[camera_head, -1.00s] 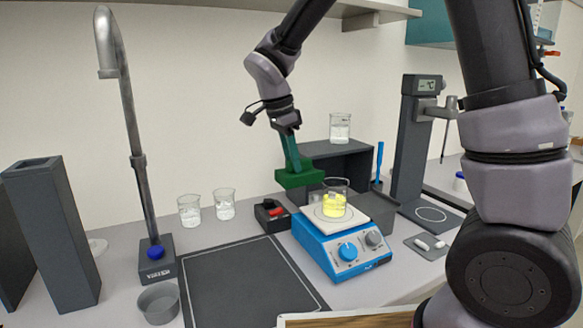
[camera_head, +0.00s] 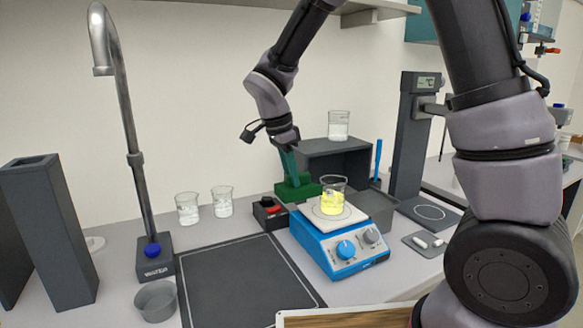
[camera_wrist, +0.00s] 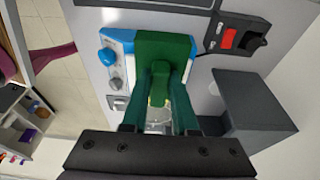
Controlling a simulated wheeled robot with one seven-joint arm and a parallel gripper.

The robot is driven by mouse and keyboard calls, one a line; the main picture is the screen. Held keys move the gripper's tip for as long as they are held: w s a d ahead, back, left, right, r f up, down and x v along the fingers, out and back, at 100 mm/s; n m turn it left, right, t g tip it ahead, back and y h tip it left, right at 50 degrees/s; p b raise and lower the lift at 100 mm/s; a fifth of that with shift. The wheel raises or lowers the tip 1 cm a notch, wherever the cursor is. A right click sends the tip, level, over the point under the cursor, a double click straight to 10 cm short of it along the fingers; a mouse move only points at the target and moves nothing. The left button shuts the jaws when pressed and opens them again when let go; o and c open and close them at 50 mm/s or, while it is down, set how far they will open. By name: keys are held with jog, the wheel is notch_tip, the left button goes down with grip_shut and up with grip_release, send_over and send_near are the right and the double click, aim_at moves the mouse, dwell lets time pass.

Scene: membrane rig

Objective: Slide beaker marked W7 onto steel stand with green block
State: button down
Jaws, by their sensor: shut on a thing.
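A beaker with yellow liquid (camera_head: 333,196) stands upright on the pale top plate (camera_head: 352,215) of a blue hot plate (camera_head: 345,250); no mark can be read on it. My gripper (camera_head: 289,172) is shut on a green block (camera_head: 295,191), held low behind and left of that beaker. A gap to the beaker cannot be judged. In the wrist view, both fingers (camera_wrist: 162,80) grip the green block (camera_wrist: 165,45), and the beaker (camera_wrist: 158,116) shows partly between them. I cannot tell for certain which thing is the steel stand.
Two clear beakers (camera_head: 204,205) stand left of the block. Another beaker (camera_head: 339,125) stands on a dark raised shelf (camera_head: 345,150) behind. A red-switch box (camera_head: 269,211) is close by. A tall faucet (camera_head: 128,130) and dark mat (camera_head: 245,280) lie left.

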aim_at(322, 183)
jog(key=x, duration=0.4)
jog(key=a+x, duration=0.1)
jog(key=x, duration=0.2)
jog(key=shift+s+f, duration=0.1)
jog(key=shift+s, duration=0.05)
dwell(0.4)
jog(key=shift+d, duration=0.2)
jog(key=shift+w+d, duration=0.25)
jog(key=shift+d, duration=0.4)
jog(key=shift+w+d, duration=0.3)
jog(key=shift+d, duration=0.35)
jog(key=shift+w+d, duration=0.25)
jog(key=shift+d, duration=0.35)
jog(key=shift+d, duration=0.1)
jog(key=shift+w+d, duration=0.3)
jog(key=shift+d, duration=0.4)
jog(key=shift+w+d, duration=0.35)
jog(key=shift+d, duration=0.35)
jog(key=shift+w+d, duration=0.3)
jog(key=shift+d, duration=0.4)
jog(key=shift+d, duration=0.1)
jog(key=shift+w+d, duration=0.35)
jog(key=shift+d, duration=0.4)
jog(key=shift+w+d, duration=0.3)
jog(key=shift+d, duration=0.45)
jog(key=shift+w+d, duration=0.35)
jog(key=shift+d, duration=0.4)
jog(key=shift+d, duration=0.15)
